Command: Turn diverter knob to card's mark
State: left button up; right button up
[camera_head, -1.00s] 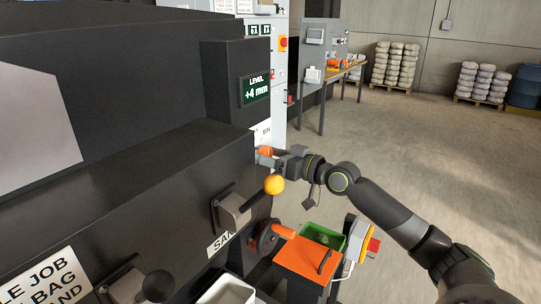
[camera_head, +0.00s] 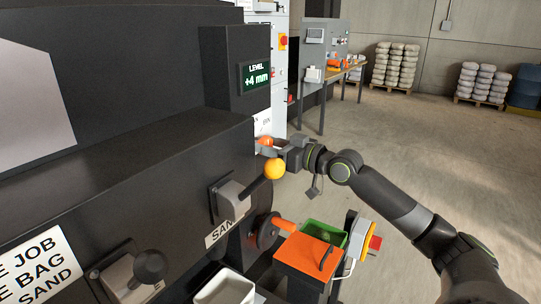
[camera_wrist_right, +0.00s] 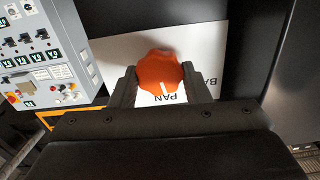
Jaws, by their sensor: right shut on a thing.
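The orange diverter knob (camera_wrist_right: 158,72) sits in front of a white label plate (camera_wrist_right: 203,50) in the right wrist view. A white pointer line on the knob lies close to the printed word "PAN". Further lettering, partly cut off, starts with "BA" at the plate's right. My right gripper (camera_wrist_right: 160,90) is shut on the knob, one finger on each side. In the head view my right gripper (camera_head: 272,147) reaches the machine's side at the knob (camera_head: 264,141), which is mostly hidden there. My left gripper does not show.
A lever with a yellow ball (camera_head: 275,168) sticks out just below my right gripper. An orange-handled wheel (camera_head: 268,229), an orange box (camera_head: 309,254) and a green bin (camera_head: 325,234) are lower down. A level display (camera_head: 256,75) reads +4 mm. Open floor lies right.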

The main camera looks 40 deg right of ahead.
jog(key=shift+a+f+n+b, duration=0.1)
jog(key=shift+n+b, duration=3.65)
jog(key=shift+n, duration=0.35)
jog(key=o, duration=1)
jog(key=shift+c, duration=0.2)
jog(key=shift+s, duration=0.15)
